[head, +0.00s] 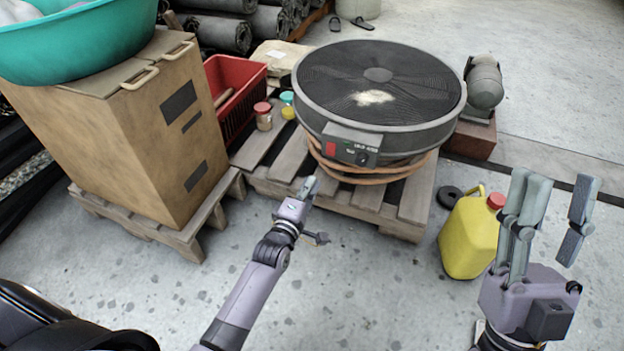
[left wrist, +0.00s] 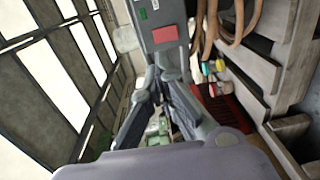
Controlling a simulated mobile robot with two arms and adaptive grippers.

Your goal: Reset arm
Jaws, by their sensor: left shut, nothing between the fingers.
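My left gripper (head: 310,186) is shut and empty in the head view, in front of the wooden pallet and below the front panel of the round black fan. In the left wrist view its fingers (left wrist: 167,75) point towards the fan's grey control box (left wrist: 160,22) with a red switch; whether they touch it I cannot tell. My right gripper (head: 553,205) is at the right of the head view, its fingers pointing up and spread apart with nothing between them. It is beside the yellow jug.
The fan (head: 380,75) lies on coiled hose on the pallet (head: 375,200). A yellow jug (head: 468,238) stands on the floor at right. A cardboard box (head: 130,130) bearing a teal basin (head: 80,45) is at left. A red crate (head: 232,92) stands behind. The front floor is open.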

